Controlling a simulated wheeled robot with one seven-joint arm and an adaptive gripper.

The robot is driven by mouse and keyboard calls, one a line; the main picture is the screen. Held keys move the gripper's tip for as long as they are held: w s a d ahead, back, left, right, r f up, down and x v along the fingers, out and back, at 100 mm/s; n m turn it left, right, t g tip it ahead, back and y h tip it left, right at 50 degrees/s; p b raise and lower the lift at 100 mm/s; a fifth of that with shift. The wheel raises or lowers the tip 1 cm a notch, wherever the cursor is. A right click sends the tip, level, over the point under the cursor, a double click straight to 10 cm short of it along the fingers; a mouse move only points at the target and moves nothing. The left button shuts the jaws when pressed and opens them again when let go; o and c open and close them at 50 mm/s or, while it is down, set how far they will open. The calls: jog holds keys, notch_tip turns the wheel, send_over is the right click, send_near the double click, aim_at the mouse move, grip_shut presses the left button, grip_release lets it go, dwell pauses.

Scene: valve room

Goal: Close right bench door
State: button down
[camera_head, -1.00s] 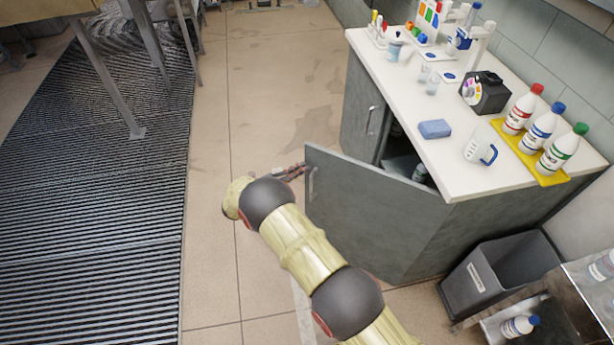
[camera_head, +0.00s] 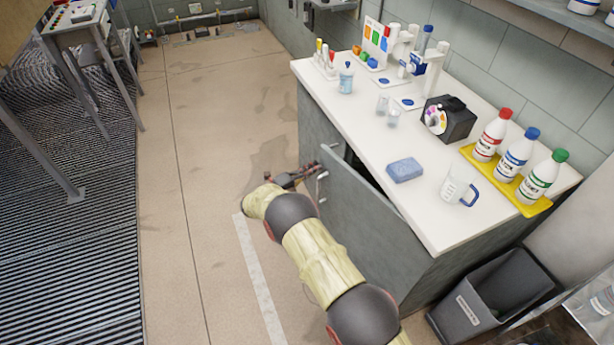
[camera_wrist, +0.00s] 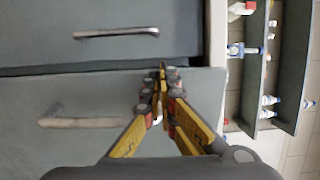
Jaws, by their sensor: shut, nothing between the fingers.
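The right bench door (camera_head: 370,235) is a grey panel, slightly ajar, with a narrow dark gap along its top under the white benchtop. It also shows in the wrist view (camera_wrist: 60,98) as the lower panel, with its bar handle (camera_wrist: 80,122). My gripper (camera_head: 318,168) is at the door's free edge, near its handle (camera_head: 322,187). In the wrist view my gripper (camera_wrist: 163,72) is shut and empty, its fingertips at the edge by the seam between the two doors. Whether the tips touch the door is hard to tell.
The left door (camera_wrist: 120,15) with its handle (camera_wrist: 115,32) looks closed. The benchtop (camera_head: 345,117) carries bottles on a yellow tray (camera_head: 540,208), a blue sponge (camera_head: 405,169) and a jug (camera_head: 456,188). A grey bin (camera_head: 490,295) stands right of the door.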

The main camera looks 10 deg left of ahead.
aim_at(325, 162)
jog(key=shift+x, duration=2.75)
jog(key=shift+s, duration=0.1)
